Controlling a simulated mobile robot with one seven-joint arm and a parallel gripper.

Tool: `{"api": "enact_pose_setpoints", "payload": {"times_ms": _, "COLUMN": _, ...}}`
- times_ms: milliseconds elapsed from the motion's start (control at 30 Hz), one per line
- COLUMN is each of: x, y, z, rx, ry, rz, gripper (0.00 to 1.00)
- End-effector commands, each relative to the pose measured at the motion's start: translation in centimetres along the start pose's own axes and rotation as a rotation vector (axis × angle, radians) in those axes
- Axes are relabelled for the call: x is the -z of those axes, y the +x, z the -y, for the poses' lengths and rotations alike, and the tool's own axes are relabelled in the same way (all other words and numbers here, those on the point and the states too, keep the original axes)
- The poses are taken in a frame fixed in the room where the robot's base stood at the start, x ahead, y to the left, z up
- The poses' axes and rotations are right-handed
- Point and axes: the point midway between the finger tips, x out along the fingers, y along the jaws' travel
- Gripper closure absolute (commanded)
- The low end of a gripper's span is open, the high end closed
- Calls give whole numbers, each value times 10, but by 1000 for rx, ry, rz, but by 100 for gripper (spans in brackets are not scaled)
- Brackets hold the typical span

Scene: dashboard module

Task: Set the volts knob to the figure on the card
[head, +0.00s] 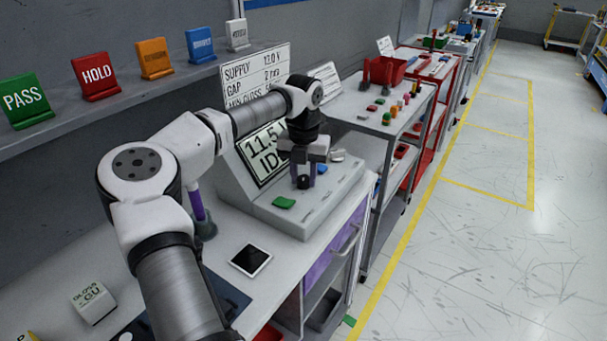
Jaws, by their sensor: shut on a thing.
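A grey console (262,208) with a sloped front stands on the bench. Its tilted display (262,150) reads "11.5" on the top line and "ID" below, with the right part hidden by my arm. A white card (243,80) on the wall behind reads "SUPPLY 12.0 V" and "GAP 2 mm"; its lower line is partly covered by my arm. My gripper (304,177) points down at the console's panel, shut on a small black knob (304,183). The knob's pointer and any label cannot be made out.
A green button (284,203) lies left of my gripper on the console. A dark-screened tablet (250,261) and a gloss block (94,300) are on the bench. Coloured signs stand on the shelf (120,105) above. A trolley (390,115) with small parts stands beyond the console.

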Motion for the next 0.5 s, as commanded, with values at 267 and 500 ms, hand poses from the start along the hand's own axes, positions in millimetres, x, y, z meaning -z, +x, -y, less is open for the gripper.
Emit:
{"api": "enact_pose_setpoints", "payload": {"times_ms": 267, "x": 0, "y": -1, "z": 0, "rx": 1, "ry": 169, "rz": -1, "gripper": 93}}
{"api": "enact_pose_setpoints", "payload": {"times_ms": 500, "x": 0, "y": -1, "z": 0, "rx": 1, "ry": 392, "rz": 0, "gripper": 93}}
